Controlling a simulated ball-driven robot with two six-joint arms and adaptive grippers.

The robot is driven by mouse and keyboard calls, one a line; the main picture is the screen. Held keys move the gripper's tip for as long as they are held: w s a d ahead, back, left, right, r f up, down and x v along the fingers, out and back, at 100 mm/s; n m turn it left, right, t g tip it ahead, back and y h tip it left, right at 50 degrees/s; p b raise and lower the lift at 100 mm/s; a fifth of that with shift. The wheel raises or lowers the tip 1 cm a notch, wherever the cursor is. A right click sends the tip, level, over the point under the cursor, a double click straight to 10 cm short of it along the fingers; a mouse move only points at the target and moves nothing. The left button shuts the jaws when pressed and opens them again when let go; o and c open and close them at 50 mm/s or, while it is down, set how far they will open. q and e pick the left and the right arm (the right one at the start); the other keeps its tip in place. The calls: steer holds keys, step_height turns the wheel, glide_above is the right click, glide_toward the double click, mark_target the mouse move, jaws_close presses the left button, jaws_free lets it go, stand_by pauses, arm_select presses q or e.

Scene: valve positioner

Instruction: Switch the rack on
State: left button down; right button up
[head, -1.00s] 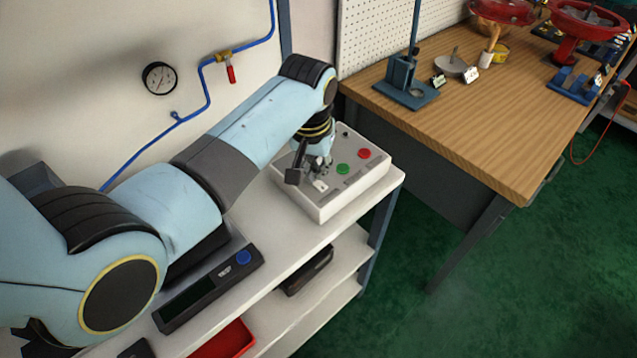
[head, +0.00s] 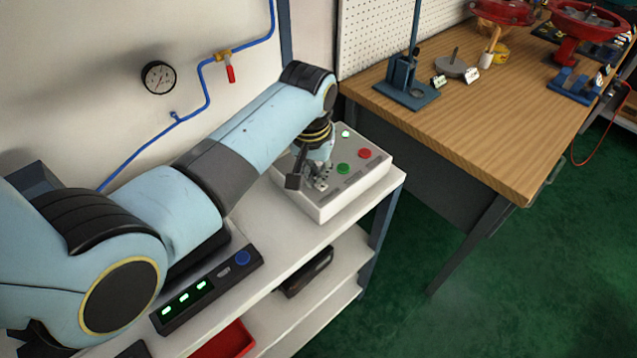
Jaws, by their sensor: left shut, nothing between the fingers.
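The rack (head: 335,223) is a pale shelf unit with a white control box (head: 349,200) on its top. The box carries a green button (head: 342,168), a red button (head: 365,153) and a small lamp (head: 345,134) that glows pale green. A dark unit (head: 213,293) with a blue knob lies nearer on the same shelf, and its display shows several lit green marks. My left gripper (head: 317,181) is shut and empty, pointing down at the left part of the box's top. It hides the part of the panel right beneath it, including any switch there.
A wooden workbench (head: 480,130) stands to the right with a blue stand (head: 406,88) and red valve parts (head: 568,30). A gauge (head: 159,77) and blue pipe (head: 209,92) run along the wall behind my arm. Green floor (head: 520,280) is clear at the right.

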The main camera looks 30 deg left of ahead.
arm_select(q)
step_height(320, 180, up, 3)
steer(key=p, duration=0.3)
steer(key=shift+f, duration=0.1)
steer(key=shift+r, duration=2.05)
